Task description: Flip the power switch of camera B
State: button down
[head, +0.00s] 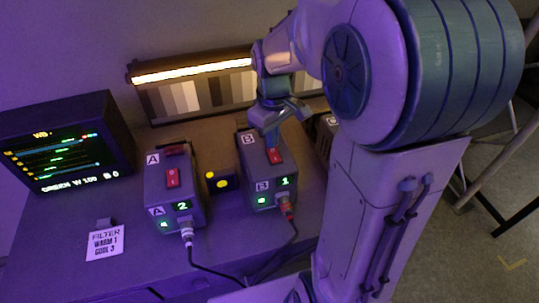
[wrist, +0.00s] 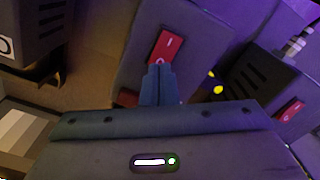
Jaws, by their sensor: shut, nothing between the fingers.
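Camera B (head: 259,180) is a grey box labelled B in the middle of the table, with green lit readouts on its front. Its red rocker switch (head: 275,157) sits on its top. My gripper (head: 271,138) is shut and empty, its tips right at the switch's rear end. In the wrist view the shut fingers (wrist: 159,72) overlap the lower end of the red switch (wrist: 167,46), near its O mark; I cannot tell whether they touch it. The I mark shows clear of the fingers.
Camera A (head: 160,197), with its own red switch (head: 172,178), stands to the left. A yellow button (head: 222,183) lies between the cameras. Another dark box, camera C (head: 325,138), is partly hidden behind my arm. A monitor (head: 62,143) and a lit chart (head: 200,92) stand behind.

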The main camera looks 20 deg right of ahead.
jog(key=shift+f+b, duration=0.7)
jog(key=shift+f, duration=0.25)
dwell(0.5)
jog(key=shift+r+p, duration=2.9)
jog(key=shift+r, duration=0.7)
jog(key=s+r+m+t, duration=0.1)
jog(key=s+m, duration=0.2)
jog(key=s, duration=0.4)
jog(key=s+a+r+m+t, duration=0.1)
jog(key=s+m+t, duration=0.1)
jog(key=s, duration=0.5)
jog(key=shift+s+r+m, duration=0.25)
jog(key=shift+m, duration=0.25)
